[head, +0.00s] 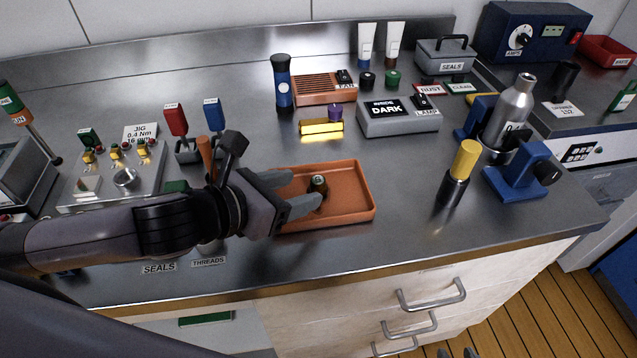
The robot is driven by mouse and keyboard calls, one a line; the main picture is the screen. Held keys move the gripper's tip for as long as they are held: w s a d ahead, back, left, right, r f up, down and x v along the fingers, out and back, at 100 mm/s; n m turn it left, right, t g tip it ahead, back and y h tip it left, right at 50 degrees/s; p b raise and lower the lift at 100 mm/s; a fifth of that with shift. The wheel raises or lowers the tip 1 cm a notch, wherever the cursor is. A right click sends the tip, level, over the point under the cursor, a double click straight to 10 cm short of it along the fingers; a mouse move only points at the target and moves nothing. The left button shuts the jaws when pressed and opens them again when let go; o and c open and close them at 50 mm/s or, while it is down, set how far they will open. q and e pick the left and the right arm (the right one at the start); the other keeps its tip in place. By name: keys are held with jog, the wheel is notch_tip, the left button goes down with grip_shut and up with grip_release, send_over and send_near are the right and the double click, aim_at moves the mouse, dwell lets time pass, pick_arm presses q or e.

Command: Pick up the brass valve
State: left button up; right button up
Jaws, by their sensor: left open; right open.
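A small, dark brass-coloured upright piece, which looks like the brass valve (319,183), stands in the orange tray (358,208). My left gripper (305,193) reaches in from the left, low over the tray. Its jaws are open, with the fingertips close to the piece, one at its far left and one at its near side. I cannot tell whether they touch it. The near finger hides part of its base. My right gripper (458,353) shows only as fingertips at the bottom edge, in front of the drawers, open and away from the tray.
A shiny gold block (321,127) and a purple knob (335,112) lie behind the tray. A grey DARK lamp box (398,118) is behind right. A yellow-topped black cylinder (460,172) and blue stand (515,172) stand to the right. The counter between tray and cylinder is clear.

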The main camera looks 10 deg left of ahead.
aim_at(315, 182)
pick_arm(q)
jog(key=shift+x, duration=2.25)
jog(key=shift+w+r, duration=0.15)
jog(key=shift+r, duration=0.05)
grip_shut()
pick_arm(e)
jog(key=shift+w+r, duration=0.2)
jog(key=shift+r, duration=0.1)
pick_arm(q)
jog(key=shift+r, duration=0.1)
